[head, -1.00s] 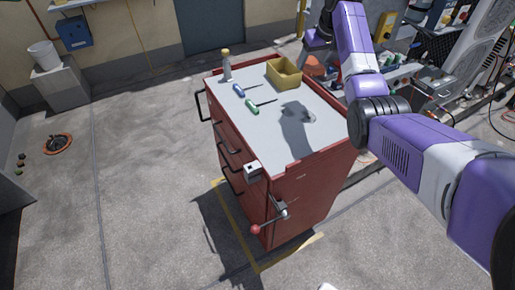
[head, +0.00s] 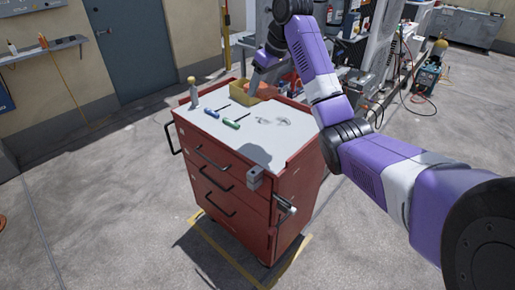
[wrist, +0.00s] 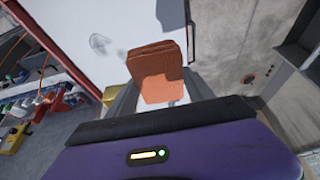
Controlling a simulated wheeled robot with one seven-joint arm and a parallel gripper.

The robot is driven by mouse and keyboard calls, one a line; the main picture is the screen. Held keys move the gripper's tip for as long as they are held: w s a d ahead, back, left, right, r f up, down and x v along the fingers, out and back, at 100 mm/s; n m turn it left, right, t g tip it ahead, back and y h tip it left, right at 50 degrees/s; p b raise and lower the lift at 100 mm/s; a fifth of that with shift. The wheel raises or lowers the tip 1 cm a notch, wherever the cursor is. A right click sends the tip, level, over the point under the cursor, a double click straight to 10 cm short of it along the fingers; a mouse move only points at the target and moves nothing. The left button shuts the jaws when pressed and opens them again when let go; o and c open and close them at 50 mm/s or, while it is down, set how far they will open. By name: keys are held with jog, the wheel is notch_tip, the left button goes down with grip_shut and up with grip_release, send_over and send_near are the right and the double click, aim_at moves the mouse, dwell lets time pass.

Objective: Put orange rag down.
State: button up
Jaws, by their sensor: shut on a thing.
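The orange rag (wrist: 160,72) is a folded block between the two grey fingers of my gripper (wrist: 163,92) in the wrist view. My gripper is shut on it. The pale top of the red tool cart shows behind the rag. In the head view my gripper (head: 262,62) is at the cart's far side, above and behind the yellow bin (head: 243,92). A little orange of the rag (head: 268,90) shows beside the bin. I cannot tell how high the rag is above the cart top.
The red cart (head: 228,172) has a grey top (head: 262,145), mostly clear at the front right. A blue screwdriver (head: 212,113), a green screwdriver (head: 231,124) and a small bottle (head: 193,92) are on its left half.

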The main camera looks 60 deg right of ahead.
aim_at(259, 144)
jog(key=shift+s+a+f, duration=0.1)
jog(key=shift+s+f, duration=0.05)
jog(key=shift+f, duration=0.3)
notch_tip(259, 144, down, 19)
jog(key=shift+f, duration=0.15)
jog(key=shift+f, duration=0.3)
jog(key=o, duration=1.3)
jog(key=shift+f, duration=0.1)
jog(key=shift+c, duration=0.2)
jog(key=shift+o, duration=0.3)
jog(key=shift+f, duration=0.1)
jog(key=shift+a, duration=0.15)
